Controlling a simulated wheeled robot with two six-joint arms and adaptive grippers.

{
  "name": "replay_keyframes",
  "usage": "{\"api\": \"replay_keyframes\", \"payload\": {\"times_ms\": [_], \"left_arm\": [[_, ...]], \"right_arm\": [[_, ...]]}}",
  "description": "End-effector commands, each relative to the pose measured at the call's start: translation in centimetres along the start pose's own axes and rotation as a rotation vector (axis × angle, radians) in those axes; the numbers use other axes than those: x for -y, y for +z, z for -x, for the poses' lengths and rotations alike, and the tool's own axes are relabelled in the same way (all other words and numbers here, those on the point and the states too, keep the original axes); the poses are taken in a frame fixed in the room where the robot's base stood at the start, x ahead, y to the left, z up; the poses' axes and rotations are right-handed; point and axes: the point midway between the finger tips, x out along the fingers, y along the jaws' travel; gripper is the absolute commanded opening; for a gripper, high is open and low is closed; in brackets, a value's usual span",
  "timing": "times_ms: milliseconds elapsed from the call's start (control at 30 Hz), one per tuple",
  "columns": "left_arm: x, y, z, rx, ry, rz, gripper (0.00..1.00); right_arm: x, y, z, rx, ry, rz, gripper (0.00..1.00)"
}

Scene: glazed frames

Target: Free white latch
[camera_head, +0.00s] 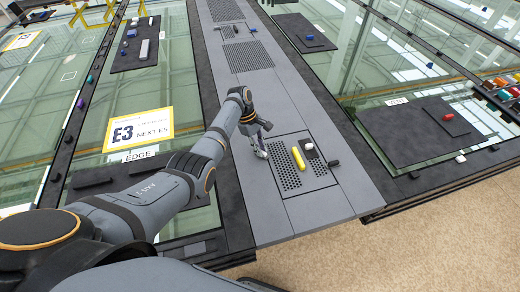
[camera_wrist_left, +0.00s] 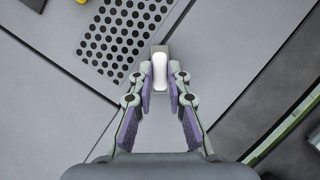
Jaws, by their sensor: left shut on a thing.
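The white latch (camera_wrist_left: 160,65) is a small rounded white bar on a grey-brown block, in the left wrist view. My left gripper (camera_wrist_left: 160,80) has one purple-padded finger on each side of it and is shut on it. In the head view my left gripper (camera_head: 259,142) reaches down to the grey central walkway, just left of a perforated plate (camera_head: 286,170); the latch is too small there to tell apart from the fingertips. My right gripper is not in view.
A yellow bar (camera_head: 293,158) and a white piece on a black pad (camera_head: 309,147) lie right of the gripper. Glazed panels flank the walkway. A black tray (camera_head: 400,140) with a red piece (camera_head: 448,116) lies on the right. Bare walkway (camera_head: 310,208) is free in front.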

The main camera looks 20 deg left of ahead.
Motion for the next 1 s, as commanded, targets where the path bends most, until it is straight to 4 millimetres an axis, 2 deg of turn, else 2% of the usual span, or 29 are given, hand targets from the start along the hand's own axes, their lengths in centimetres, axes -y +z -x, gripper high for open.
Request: {"api": "replay_keyframes", "payload": {"times_ms": [533, 1000], "left_arm": [[-0.6, 0.0, -0.2, -0.003, -0.175, -0.435, 0.00], [-0.7, 0.1, 0.1, -0.004, -0.244, -0.599, 0.00]], "right_arm": [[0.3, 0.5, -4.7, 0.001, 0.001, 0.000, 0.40], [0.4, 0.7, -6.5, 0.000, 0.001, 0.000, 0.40]]}}
